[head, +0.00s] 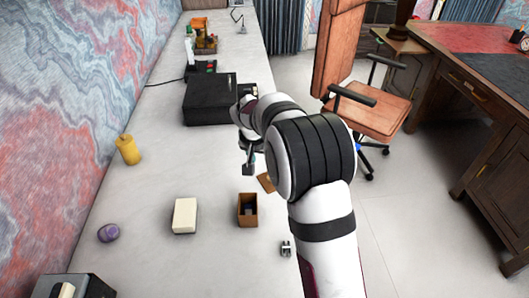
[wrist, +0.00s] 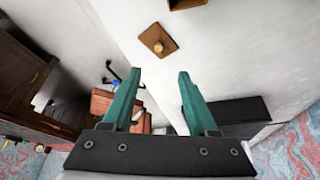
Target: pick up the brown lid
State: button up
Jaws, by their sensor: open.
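The brown lid (wrist: 158,40) is a flat square with a round brass-coloured knob on top. It lies on the pale desktop, beyond my fingertips in the wrist view. In the head view the lid (head: 265,183) is partly hidden behind my arm, near the desk's right edge. My gripper (wrist: 159,75) is open and empty, its two green fingers spread apart, and is not touching the lid. In the head view my gripper (head: 249,166) is partly hidden by my wrist and hangs above the desk, a little up and left of the lid.
An open brown box (head: 248,210) stands close to the lid. A cream block (head: 185,215), a purple stone-like object (head: 108,232), a yellow candle-like cylinder (head: 128,150) and a small metallic item (head: 286,248) are spread around. A black box (head: 208,100) stands farther back.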

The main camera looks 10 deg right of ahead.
jog(key=x, duration=1.5)
jog(key=shift+w+d, duration=0.1)
jog(key=shift+d, duration=0.05)
grip_shut()
